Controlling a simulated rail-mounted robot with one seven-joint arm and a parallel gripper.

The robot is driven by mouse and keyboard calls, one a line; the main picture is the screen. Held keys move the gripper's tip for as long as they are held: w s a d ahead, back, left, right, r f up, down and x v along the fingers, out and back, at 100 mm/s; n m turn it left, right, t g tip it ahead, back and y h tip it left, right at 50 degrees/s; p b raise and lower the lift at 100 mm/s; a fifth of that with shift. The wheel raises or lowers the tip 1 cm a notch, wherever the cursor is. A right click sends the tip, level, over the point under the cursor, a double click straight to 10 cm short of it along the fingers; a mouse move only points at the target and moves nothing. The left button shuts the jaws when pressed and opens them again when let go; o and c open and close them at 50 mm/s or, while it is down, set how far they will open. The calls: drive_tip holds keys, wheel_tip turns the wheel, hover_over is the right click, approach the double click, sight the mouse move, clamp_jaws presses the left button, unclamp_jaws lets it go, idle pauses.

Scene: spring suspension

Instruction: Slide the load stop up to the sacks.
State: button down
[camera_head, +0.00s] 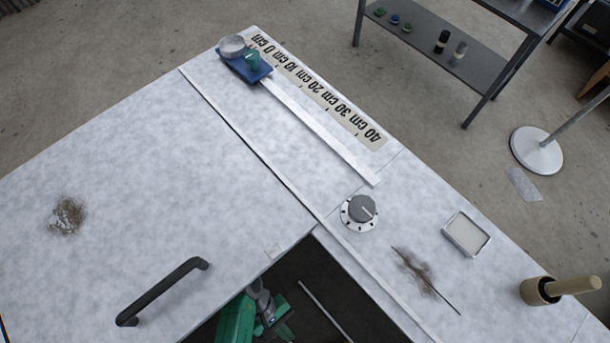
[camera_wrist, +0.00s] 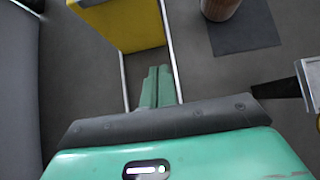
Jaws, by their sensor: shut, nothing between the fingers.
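I cannot make out a load stop or sacks for certain in either view. In the head view a blue block (camera_head: 239,67) with a small green piece (camera_head: 252,61) on it sits at the far end of a white rail (camera_head: 320,130). A round silver dish (camera_head: 232,45) is at its far side. In the wrist view a yellow block (camera_wrist: 122,26) is beyond my gripper, at the upper left. My gripper (camera_wrist: 155,78) shows its green fingers shut together and empty, apart from the yellow block. In the head view my green arm is in the dark opening at the bottom; its fingertips cannot be made out.
A ruler strip (camera_head: 320,90) lies beside the rail. A dial (camera_head: 360,209), a white tray (camera_head: 466,235), a beige pot with a wooden handle (camera_head: 540,290) and a black bar handle (camera_head: 160,290) are on the bench. A brown cylinder (camera_wrist: 220,8) shows in the wrist view.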

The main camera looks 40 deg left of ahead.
drive_tip(key=d+r+x, duration=0.2)
drive_tip(key=x, duration=1.1)
drive_tip(key=shift+s, duration=0.15)
drive_tip(key=d, duration=0.2)
drive_tip(key=d+p, duration=0.1)
drive_tip(key=d, duration=0.1)
drive_tip(key=shift+s, duration=0.35)
